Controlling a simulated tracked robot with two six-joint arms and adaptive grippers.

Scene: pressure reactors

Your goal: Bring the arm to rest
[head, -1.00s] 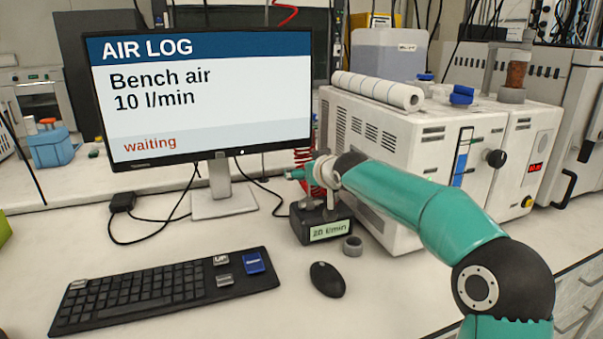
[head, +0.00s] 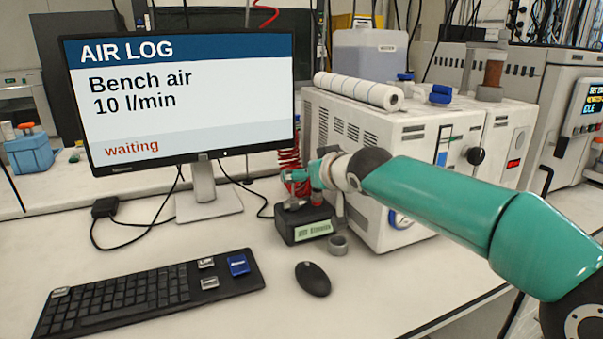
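My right arm (head: 450,195) comes in from the right edge and reaches across the front of a white cabinet. Its gripper (head: 297,183) is at the far end, at a small black device (head: 302,226) with a lit display. The fingers are small and partly hidden by the wrist, so I cannot tell whether they are open, shut or touching the device. The small display text is blurred. My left gripper is not in view.
A monitor (head: 190,100) reads "AIR LOG, Bench air 10 l/min, waiting". A keyboard (head: 140,297) and a mouse (head: 312,279) lie in front. A grey ring (head: 338,245) sits beside the device. The white cabinet (head: 365,125) carries a paper roll (head: 358,90). Bench right of the mouse is clear.

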